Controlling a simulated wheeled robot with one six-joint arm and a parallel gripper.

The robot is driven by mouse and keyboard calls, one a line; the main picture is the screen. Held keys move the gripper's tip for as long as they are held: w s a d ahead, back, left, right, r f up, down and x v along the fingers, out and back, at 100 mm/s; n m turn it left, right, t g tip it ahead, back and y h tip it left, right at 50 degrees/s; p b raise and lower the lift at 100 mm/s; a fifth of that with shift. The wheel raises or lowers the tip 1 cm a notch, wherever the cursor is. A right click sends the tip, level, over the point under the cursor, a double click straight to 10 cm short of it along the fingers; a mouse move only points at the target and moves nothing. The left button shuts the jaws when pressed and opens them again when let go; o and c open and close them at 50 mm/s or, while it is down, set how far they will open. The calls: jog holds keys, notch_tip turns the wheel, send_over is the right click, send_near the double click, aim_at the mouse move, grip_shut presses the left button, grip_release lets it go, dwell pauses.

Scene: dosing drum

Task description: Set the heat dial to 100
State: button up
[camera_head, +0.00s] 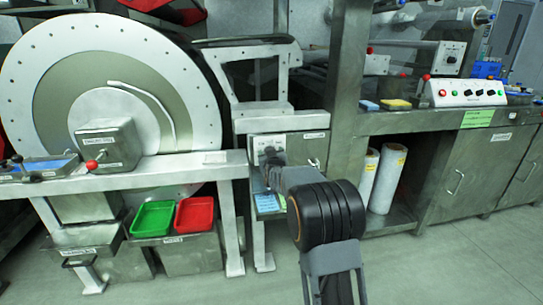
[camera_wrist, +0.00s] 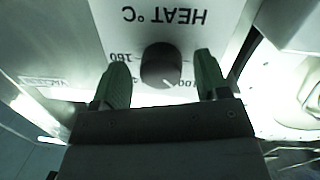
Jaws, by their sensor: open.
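The heat dial (camera_wrist: 161,65) is a dark round knob on a white plate marked "HEAT °C" (camera_wrist: 165,20), which appears upside down in the wrist view. A light pointer mark on the knob points toward the picture's lower right, roughly toward the "100" label. A number that looks like 180 stands on the left. My gripper (camera_wrist: 162,78) is open, with one green finger on each side of the knob. I cannot tell whether the fingers touch it. In the head view the plate (camera_head: 262,143) shows on a grey housing, and my arm hides the dial.
A large white drum (camera_head: 60,45) stands left, behind a bench with a red-knobbed box (camera_head: 108,145). Green (camera_head: 152,218) and red (camera_head: 194,214) trays sit below. A counter with a control box (camera_head: 466,92) is right, with white rolls (camera_head: 387,178) beneath. Floor is clear at the lower right.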

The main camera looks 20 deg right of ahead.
jog(key=p+v, duration=0.3)
jog(key=v, duration=1)
jog(key=shift+s+a, duration=0.15)
jog(key=shift+s, duration=0.2)
jog(key=shift+r, duration=0.1)
jog(key=s+a+r+g+y+p, duration=0.1)
jog(key=s+a+r+g+p, duration=0.2)
jog(key=r+p, duration=0.35)
jog(key=s+a+r+n+g+y+p, duration=0.1)
jog(key=s+a+r+y+p, duration=0.1)
jog(key=s+r+p, duration=0.4)
jog(key=s+a+r+g+y+p, duration=0.1)
jog(key=s+a+r+g+p, duration=0.2)
jog(key=p, duration=0.4)
jog(key=s+a+r+g+p, duration=0.2)
jog(key=s+r+g+p, duration=0.3)
jog(key=s+r+p, duration=0.7)
jog(key=shift+s+a+r+g+y+p, duration=0.15)
jog(key=shift+s+a+g+y+p, duration=0.2)
jog(key=shift+s+p, duration=1.15)
jog(key=shift+c, duration=0.2)
